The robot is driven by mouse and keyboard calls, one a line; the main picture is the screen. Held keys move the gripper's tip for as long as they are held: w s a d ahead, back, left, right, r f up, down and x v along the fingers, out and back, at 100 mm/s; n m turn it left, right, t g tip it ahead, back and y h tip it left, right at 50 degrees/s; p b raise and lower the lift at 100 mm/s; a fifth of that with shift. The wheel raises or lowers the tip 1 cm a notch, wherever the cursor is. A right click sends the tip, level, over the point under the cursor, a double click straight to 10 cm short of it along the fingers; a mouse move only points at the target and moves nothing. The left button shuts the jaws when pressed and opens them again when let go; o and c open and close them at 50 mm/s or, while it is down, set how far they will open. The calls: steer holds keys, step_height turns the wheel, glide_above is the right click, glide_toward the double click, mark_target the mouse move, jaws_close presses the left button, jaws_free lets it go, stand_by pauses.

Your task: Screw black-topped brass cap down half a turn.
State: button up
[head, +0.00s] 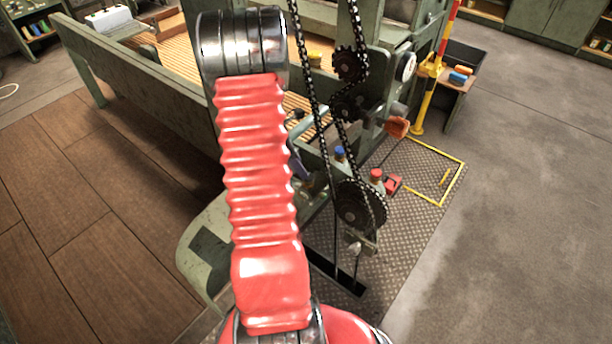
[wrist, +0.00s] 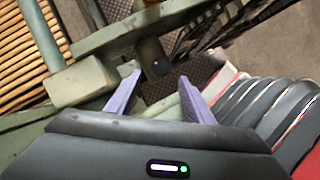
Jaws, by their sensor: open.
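My gripper (wrist: 160,77) is open in the wrist view, its two purple fingers spread apart with nothing held between them. Just beyond the fingertips is a dark brownish, stubby cylindrical part (wrist: 155,68) with a small round spot. I cannot tell whether it is the black-topped brass cap, as no clear brass shows. In the head view my red arm hides most of the gripper; only a bit of purple finger (head: 301,168) shows right of the arm, near the green machine (head: 140,82). The cap cannot be made out in the head view.
Chains (head: 325,130) and dark gears (head: 361,204) hang right of my arm. A yellow post (head: 428,85) stands at right. The grey floor (head: 530,200) is clear.

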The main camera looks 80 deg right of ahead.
mark_target(309, 179)
steer(key=shift+x, duration=3.4)
steer(key=shift+c, duration=0.2)
steer(key=c, duration=1)
steer(key=shift+d, duration=0.1)
steer(key=m, duration=0.2)
steer(key=m+y, duration=0.1)
steer(key=m, duration=0.1)
steer(key=shift+d+m+g+y, duration=0.15)
steer(key=shift+m+g+y, duration=0.15)
steer(key=shift+g, duration=0.1)
steer(key=o, duration=1)
